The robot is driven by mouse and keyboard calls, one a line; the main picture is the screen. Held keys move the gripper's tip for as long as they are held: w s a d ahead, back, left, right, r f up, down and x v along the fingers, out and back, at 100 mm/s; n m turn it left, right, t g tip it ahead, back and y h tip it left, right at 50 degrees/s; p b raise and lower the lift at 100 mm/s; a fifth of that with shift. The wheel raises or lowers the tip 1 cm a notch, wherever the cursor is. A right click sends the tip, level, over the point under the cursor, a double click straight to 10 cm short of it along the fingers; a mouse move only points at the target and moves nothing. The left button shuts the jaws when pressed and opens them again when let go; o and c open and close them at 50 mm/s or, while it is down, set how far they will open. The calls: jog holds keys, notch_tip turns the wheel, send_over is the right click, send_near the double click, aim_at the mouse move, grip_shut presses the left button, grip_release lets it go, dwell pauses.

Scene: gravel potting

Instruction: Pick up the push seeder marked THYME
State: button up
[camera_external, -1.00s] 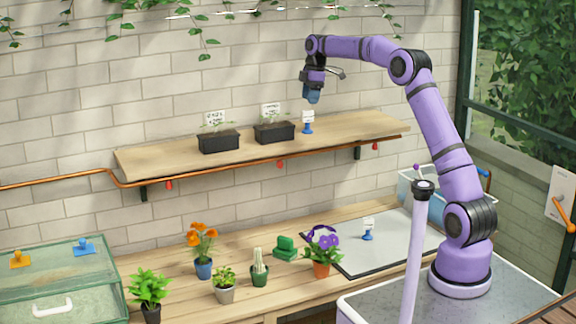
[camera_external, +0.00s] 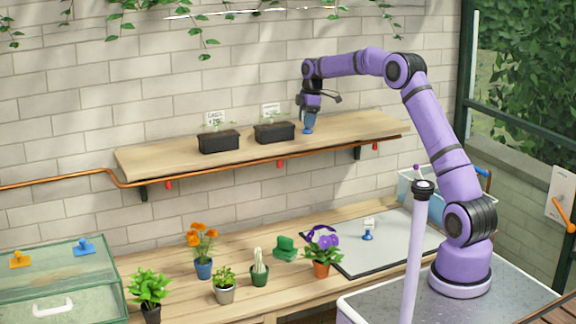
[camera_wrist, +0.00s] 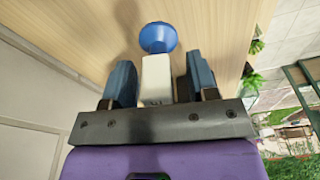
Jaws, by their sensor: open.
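One push seeder (camera_external: 308,130), with a blue base and a white head, stands on the wooden shelf. My gripper (camera_external: 310,115) is directly above and around its upper part, fingers pointing down. In the wrist view the seeder's blue round foot (camera_wrist: 158,37) and white head (camera_wrist: 156,75) show between the two blue-grey fingers (camera_wrist: 158,85). The jaws are open, with a visible gap on the right side of the head. The mark on the head is too small to read. A second blue-and-white seeder (camera_external: 368,232) stands on the grey mat below; its mark is unreadable too.
Two black planters (camera_external: 219,141) (camera_external: 274,132) with labels stand on the shelf (camera_external: 350,130), left of my gripper. The brick wall is behind. On the bench below are several potted plants and a green object (camera_external: 285,248). The shelf's right end is clear.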

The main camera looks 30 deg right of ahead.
grip_shut()
jog(key=shift+r, duration=0.15)
